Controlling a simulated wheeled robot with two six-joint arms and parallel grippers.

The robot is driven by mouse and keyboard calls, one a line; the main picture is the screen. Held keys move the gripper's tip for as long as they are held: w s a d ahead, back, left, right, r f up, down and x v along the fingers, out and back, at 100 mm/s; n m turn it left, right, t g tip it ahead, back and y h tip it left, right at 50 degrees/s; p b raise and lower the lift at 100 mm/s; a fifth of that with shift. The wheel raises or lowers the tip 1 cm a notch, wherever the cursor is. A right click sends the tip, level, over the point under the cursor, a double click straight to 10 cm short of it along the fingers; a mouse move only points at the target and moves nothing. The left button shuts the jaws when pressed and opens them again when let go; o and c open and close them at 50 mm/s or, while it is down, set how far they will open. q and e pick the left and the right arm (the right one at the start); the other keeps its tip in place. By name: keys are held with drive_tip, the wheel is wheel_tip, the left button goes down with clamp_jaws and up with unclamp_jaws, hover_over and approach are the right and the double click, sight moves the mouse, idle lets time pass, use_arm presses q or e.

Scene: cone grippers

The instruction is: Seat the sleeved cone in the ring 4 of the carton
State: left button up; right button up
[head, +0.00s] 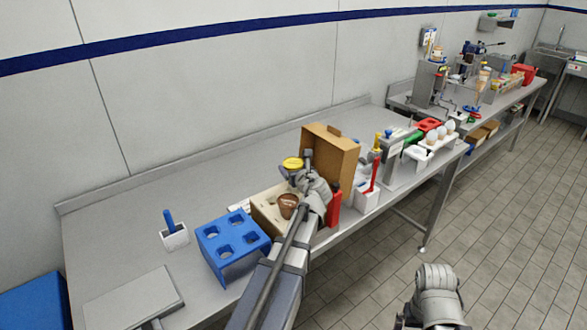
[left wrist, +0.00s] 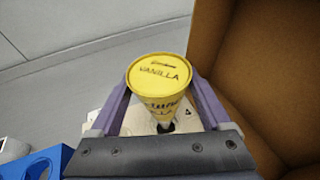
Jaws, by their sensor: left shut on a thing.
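The yellow sleeved cone (left wrist: 160,75), its flat lid marked "VANILLA", is upright between the two purple fingers of my left gripper (left wrist: 163,102), which is shut on it. In the head view the cone's yellow top (head: 292,162) shows beside my left gripper (head: 296,175). The cone is over a pale carton insert (head: 265,208); its tip is partly hidden in the left wrist view, so I cannot tell whether it touches a ring. A brown cone (head: 287,201) stands in the insert. The tall brown cardboard panel (head: 338,158) rises just behind. Ring numbers are not readable. My right gripper is not visible.
A blue rack with holes (head: 233,240) stands left of the carton. A white holder (head: 174,237) with a blue-handled tool stands farther left. A red bottle (head: 334,208) and a white holder (head: 366,196) are close on the right. The back-left table is clear.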

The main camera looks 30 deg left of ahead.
use_arm(q)
drive_tip(key=shift+f, duration=0.5)
drive_tip(key=shift+f+b, duration=0.85)
drive_tip(key=shift+b, duration=0.25)
drive_tip(key=o, duration=1.2)
drive_tip(key=shift+o, duration=0.2)
drive_tip(key=shift+d+r, duration=0.1)
drive_tip(key=p+v, duration=0.2)
drive_tip(key=v, duration=0.5)
drive_tip(key=shift+s+d+r, duration=0.1)
drive_tip(key=shift+s+d, duration=0.15)
drive_tip(key=shift+s, duration=0.05)
drive_tip(key=shift+w+a, duration=0.1)
drive_tip(key=shift+w, duration=0.05)
